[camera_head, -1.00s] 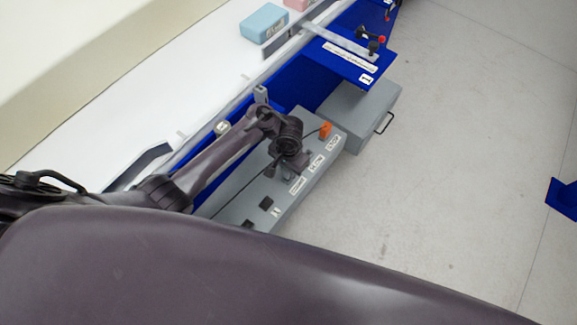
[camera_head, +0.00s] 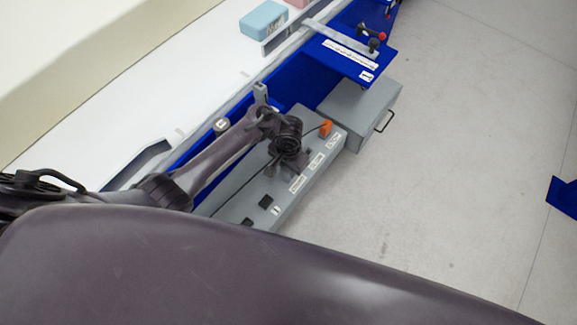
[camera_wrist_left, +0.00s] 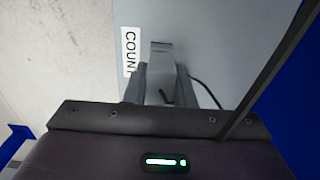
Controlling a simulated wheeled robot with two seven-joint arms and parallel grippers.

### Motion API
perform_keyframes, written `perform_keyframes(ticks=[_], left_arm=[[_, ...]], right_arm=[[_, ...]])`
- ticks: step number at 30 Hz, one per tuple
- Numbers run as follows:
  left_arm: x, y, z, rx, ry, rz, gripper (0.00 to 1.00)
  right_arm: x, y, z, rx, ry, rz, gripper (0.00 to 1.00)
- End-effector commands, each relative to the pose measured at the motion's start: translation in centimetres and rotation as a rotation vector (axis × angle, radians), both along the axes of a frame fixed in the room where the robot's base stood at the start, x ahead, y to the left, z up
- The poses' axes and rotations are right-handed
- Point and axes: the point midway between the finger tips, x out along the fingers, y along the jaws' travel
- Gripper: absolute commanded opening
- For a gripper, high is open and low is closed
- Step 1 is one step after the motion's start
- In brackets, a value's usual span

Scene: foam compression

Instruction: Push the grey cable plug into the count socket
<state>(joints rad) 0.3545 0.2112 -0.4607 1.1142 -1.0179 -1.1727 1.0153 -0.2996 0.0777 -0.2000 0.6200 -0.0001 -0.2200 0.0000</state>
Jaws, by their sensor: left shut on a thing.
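My left gripper (camera_head: 283,166) is over the grey panel box (camera_head: 240,205), beside the row of white labels. In the left wrist view its two fingers (camera_wrist_left: 161,88) are shut on the grey cable plug (camera_wrist_left: 160,62). The plug lies next to the label COUNT (camera_wrist_left: 129,51), which also shows in the head view (camera_head: 298,184). A dark cable (camera_wrist_left: 208,94) runs off to the right of the fingers. The count socket itself is hidden, so I cannot tell how deep the plug sits. My right gripper is not in view.
An orange plug (camera_head: 325,129) stands at the far end of the panel box. Dark square sockets (camera_head: 265,202) are at its near end. A grey case (camera_head: 362,108) and a blue shelf (camera_head: 350,66) lie beyond.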

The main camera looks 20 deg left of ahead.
Motion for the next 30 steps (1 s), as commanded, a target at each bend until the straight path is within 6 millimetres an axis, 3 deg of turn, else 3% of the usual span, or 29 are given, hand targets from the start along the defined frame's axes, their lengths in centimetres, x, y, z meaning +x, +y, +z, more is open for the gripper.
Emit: perform_keyframes(ticks=[11, 12, 17, 30], left_arm=[[0.01, 0.02, -0.83, 0.000, 0.000, -0.001, 0.00], [0.02, 0.02, -0.75, 0.000, 0.000, -0.001, 0.27], [0.01, 0.02, -0.74, 0.000, 0.000, -0.001, 0.48], [-0.01, 0.00, -0.75, 0.000, 0.000, -0.001, 0.48]], right_arm=[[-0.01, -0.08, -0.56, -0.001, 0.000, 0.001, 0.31], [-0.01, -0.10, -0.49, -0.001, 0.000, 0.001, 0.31], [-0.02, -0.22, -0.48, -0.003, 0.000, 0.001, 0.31], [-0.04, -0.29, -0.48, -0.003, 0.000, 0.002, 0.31]])
